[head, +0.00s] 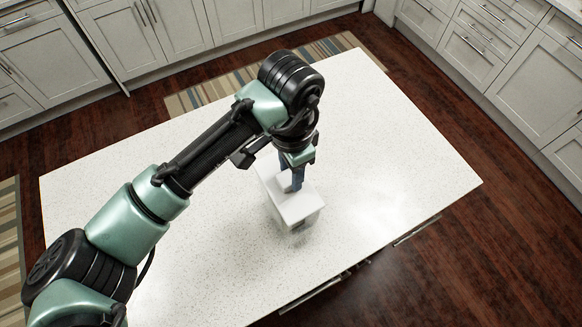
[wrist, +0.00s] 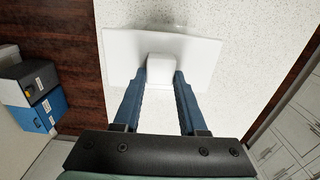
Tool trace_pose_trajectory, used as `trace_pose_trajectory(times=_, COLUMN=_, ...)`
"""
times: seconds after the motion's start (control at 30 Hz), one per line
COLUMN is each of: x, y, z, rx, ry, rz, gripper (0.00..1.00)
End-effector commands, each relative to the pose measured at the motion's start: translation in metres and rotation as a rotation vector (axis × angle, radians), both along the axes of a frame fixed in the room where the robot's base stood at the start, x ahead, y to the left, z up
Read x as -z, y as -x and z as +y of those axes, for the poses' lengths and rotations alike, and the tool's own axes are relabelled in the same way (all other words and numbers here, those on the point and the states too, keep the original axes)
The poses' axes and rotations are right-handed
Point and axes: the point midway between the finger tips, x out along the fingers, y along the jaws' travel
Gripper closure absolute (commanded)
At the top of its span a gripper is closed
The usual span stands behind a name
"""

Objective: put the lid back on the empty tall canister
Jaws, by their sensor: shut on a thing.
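A white rectangular lid (wrist: 122,62) with a block-shaped knob (wrist: 160,72) fills the upper middle of the wrist view. My gripper (wrist: 162,78) is shut on the knob, one blue finger on each side. In the head view, my gripper (head: 291,182) points down over the island, and the lid (head: 298,207) sits below it, partly hidden by the arm. A pale, see-through-looking body shows under the lid's near edge. It is mostly hidden, so I cannot tell whether the lid rests on a canister or is just above it.
The white speckled island countertop (head: 390,150) is otherwise clear around the lid. Dark wood floor (head: 450,245) surrounds it, with grey cabinets (head: 170,35) behind. A blue box (wrist: 45,112) and a dark-topped box (wrist: 38,80) show at the left in the wrist view.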

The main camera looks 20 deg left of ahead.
Motion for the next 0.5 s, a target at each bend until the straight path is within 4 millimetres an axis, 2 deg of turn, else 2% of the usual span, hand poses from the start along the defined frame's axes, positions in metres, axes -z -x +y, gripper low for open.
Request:
trace_pose_trajectory(times=0.43, x=0.0029, y=0.0, z=0.0, rx=0.0, ry=0.0, rz=0.0, gripper=1.0)
trace_pose_trajectory(times=0.47, x=0.0029, y=0.0, z=0.0, rx=0.0, ry=0.0, rz=0.0, gripper=0.55)
trace_pose_trajectory(times=0.5, x=0.0028, y=0.0, z=-0.0001, rx=0.0, ry=0.0, rz=0.0, gripper=0.48)
